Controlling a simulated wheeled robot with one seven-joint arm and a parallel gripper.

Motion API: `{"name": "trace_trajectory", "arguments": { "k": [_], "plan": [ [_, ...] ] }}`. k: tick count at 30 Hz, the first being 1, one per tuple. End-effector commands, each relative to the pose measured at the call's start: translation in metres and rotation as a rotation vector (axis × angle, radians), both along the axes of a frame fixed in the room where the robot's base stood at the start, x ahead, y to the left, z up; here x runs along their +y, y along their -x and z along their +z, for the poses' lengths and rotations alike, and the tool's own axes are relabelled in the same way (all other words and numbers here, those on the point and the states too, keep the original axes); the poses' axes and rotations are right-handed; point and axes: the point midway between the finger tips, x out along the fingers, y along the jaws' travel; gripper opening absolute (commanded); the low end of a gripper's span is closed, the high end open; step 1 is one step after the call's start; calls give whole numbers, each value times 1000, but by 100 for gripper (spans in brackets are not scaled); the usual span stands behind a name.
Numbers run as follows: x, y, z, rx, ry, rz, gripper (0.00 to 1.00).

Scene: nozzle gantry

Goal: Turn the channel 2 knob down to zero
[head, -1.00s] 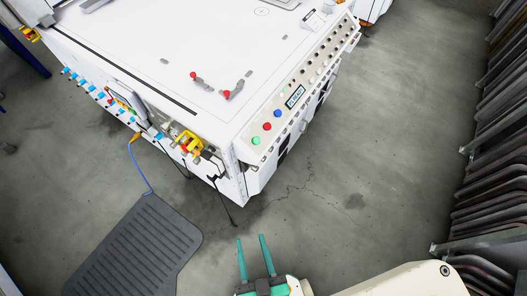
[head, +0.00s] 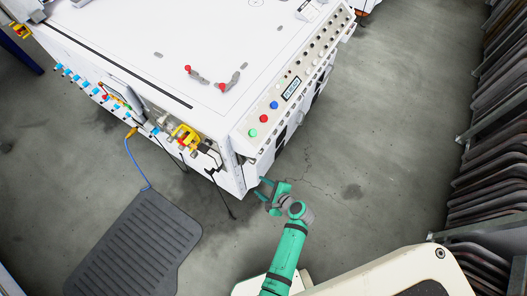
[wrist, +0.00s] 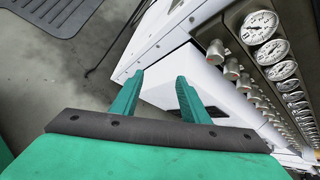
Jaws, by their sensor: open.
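The white machine's slanted control panel (head: 262,112) carries rows of small round knobs or dials toward its far end, too small to read in the head view. In the wrist view a row of round white gauges (wrist: 258,27) runs along the machine, with a row of pale metallic knobs (wrist: 215,52) beside it. I cannot tell which knob is channel 2; no label is legible. My green gripper (head: 262,188) is open and empty, beside the machine's near corner and below the panel. Its two fingers (wrist: 160,78) point toward the machine's side and touch no knob.
The panel also has green (head: 252,133), red (head: 263,118) and blue (head: 274,105) buttons and a small display (head: 291,89). A grey mat (head: 135,245) lies on the floor at left. A rack of dark panels (head: 495,150) stands at right. Floor between machine and rack is clear.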

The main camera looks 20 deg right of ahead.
Motion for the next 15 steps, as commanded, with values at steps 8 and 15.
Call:
{"name": "trace_trajectory", "arguments": {
  "k": [8,15],
  "plan": [
    [-79,-45,55,0,-416,-84,41],
    [-108,-51,85,2,-565,-86,41]
  ]
}}
